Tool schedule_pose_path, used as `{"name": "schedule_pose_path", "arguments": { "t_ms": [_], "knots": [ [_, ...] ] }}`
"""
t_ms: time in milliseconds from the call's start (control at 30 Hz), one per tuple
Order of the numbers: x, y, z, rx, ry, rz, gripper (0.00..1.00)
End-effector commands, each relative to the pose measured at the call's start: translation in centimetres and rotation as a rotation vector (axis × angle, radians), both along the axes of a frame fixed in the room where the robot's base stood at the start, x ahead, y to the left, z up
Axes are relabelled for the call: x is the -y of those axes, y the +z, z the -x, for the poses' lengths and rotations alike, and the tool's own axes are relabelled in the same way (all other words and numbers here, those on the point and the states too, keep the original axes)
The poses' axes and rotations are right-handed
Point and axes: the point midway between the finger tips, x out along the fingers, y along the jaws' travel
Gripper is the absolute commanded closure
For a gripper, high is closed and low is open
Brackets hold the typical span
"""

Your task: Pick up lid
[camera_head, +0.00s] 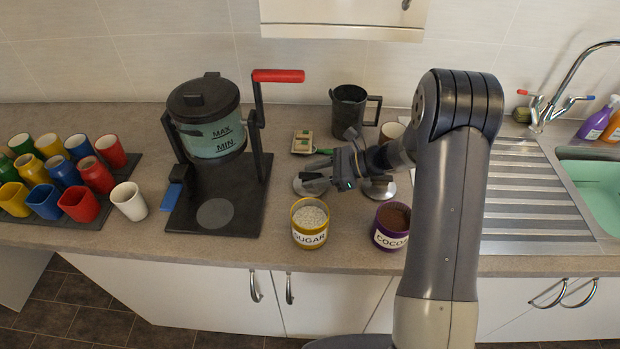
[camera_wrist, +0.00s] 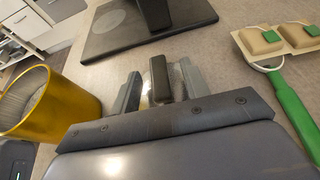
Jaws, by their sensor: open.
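A flat silvery lid (camera_head: 304,188) lies on the counter behind the sugar pot, partly hidden by my gripper (camera_head: 322,170). A second silvery lid (camera_head: 384,190) lies to the right, behind the cocoa pot. My gripper points left, low over the first lid. In the wrist view, my gripper (camera_wrist: 159,82) is open, with its two grey fingers on either side of a dark upright knob (camera_wrist: 158,76). The knob appears to belong to the lid, whose disc is mostly hidden by the gripper body. I cannot tell whether the fingers touch the knob.
The yellow sugar pot (camera_head: 310,224) and purple cocoa pot (camera_head: 391,225) stand in front. The tilting kettle stand (camera_head: 250,215) is to the left. A green-handled tool with tan blocks (camera_head: 302,142) and a dark jug (camera_head: 350,112) are behind. Coloured cups fill the far left; the sink is right.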

Motion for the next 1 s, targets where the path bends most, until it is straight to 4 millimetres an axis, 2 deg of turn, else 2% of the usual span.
{"name": "schedule_pose_path", "arguments": {
  "t_ms": [133, 367, 900, 1000],
  "knots": [
    [-1.22, -0.47, -0.04, -0.001, 0.0, 0.0, 0.56],
    [-1.29, -0.59, -0.07, 0.0, -0.001, 0.001, 0.56],
    [-1.26, -0.57, -0.07, 0.0, -0.001, 0.001, 1.0],
    [-1.27, -0.55, -0.08, 0.0, -0.001, 0.0, 1.0]
  ]
}}
